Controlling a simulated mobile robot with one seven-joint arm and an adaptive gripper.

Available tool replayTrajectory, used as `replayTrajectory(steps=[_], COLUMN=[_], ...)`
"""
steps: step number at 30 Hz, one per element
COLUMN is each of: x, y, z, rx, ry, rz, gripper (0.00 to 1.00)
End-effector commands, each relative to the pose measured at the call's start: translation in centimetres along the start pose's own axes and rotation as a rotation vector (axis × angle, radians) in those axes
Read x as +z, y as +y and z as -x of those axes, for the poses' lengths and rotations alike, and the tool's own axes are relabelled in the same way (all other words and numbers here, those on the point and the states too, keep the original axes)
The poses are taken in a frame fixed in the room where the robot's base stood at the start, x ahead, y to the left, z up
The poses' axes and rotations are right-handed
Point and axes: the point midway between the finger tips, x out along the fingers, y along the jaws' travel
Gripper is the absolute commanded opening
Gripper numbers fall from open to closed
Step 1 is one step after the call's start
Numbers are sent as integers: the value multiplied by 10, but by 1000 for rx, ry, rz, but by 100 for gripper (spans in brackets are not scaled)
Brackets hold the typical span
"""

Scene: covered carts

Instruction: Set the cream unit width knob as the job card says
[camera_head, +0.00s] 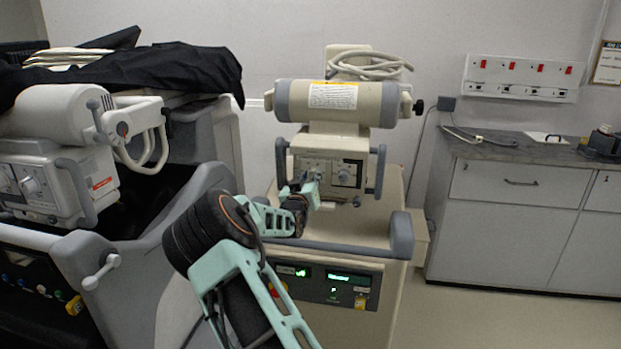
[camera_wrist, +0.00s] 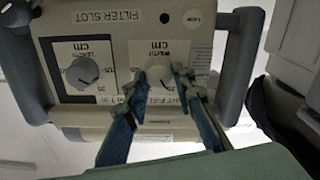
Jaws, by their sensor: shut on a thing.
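The cream unit (camera_head: 330,148) stands in the middle of the head view. In the wrist view, its panel carries a knob under WIDTH (camera_wrist: 158,76) and a length knob (camera_wrist: 82,72) to its left. My gripper (camera_wrist: 155,84) is shut on the width knob, one finger on each side, and covers part of its scale. My gripper also shows in the head view (camera_head: 308,190), where it hides the width knob. The length knob shows there too (camera_head: 345,178). The knob's exact setting is not readable. No job card can be read clearly.
A grey handle (camera_wrist: 240,60) flanks the panel beside my gripper. A second, similar unit (camera_head: 45,175) stands at left under a black cover (camera_head: 170,70). A worktop (camera_head: 510,150) at right bears a small white sheet (camera_head: 546,137). The floor at lower right is clear.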

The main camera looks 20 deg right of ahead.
Motion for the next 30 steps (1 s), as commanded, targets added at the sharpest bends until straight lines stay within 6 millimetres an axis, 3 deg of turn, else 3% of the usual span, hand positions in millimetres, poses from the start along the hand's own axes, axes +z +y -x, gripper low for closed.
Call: replayTrajectory(steps=[2, 3, 7, 20, 30], x=[0, 0, 0, 0, 0], y=[0, 0, 0, -1, -1], z=[0, 0, 0, 9, 66], rx=[0, 0, 0, 0, -2], ry=[0, 0, 0, 0, -1], rz=[-1, -1, -1, -2, -3], gripper=[0, 27, 41, 41, 41])
